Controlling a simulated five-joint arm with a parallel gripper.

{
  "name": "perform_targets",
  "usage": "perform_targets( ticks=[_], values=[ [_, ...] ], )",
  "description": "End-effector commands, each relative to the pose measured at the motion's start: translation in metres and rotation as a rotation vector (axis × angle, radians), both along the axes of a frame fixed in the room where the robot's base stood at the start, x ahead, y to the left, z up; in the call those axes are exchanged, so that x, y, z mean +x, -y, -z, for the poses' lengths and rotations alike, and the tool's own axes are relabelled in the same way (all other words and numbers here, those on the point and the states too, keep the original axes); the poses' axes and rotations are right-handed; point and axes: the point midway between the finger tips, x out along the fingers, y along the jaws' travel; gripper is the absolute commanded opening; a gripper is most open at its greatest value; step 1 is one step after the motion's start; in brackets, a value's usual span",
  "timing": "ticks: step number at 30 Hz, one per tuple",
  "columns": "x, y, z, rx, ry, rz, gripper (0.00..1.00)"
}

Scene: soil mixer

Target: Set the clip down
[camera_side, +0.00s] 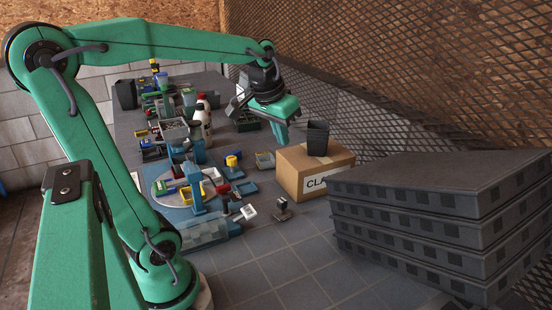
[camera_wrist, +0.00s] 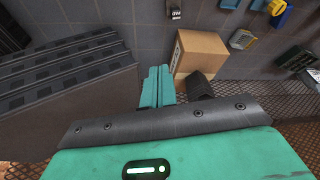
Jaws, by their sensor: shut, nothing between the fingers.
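My gripper (camera_side: 283,138) is shut and empty, its green fingers pointing down in the air behind the cardboard box in the side view. The closed fingers also show in the wrist view (camera_wrist: 157,80), just left of the box. I cannot identify the clip for certain. A small dark piece (camera_side: 281,209) lies on the tiled surface in front of the box, clear of my gripper. A small dark piece also shows near the top edge of the wrist view (camera_wrist: 174,10). Both are too small to name.
The cardboard box (camera_side: 293,181), marked "CLA...", carries a black pot (camera_side: 318,138). Stacked dark trays (camera_side: 430,205) stand at the right. A blue station (camera_side: 197,190) and several small bins crowd the left. Tiled surface at the front (camera_side: 265,265) is clear. A mesh wall (camera_side: 370,75) bounds the back.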

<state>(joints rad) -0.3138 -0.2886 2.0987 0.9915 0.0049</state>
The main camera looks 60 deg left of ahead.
Motion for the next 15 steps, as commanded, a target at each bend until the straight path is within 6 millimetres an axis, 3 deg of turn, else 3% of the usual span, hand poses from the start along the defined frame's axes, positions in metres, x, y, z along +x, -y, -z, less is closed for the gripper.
perform_targets(
  ticks=[7,15],
  values=[
    [0.031,-0.064,0.006,-0.023,-0.06,-0.131,0.0],
    [0.05,-0.142,0.026,-0.057,-0.12,-0.27,0.0]
  ],
)
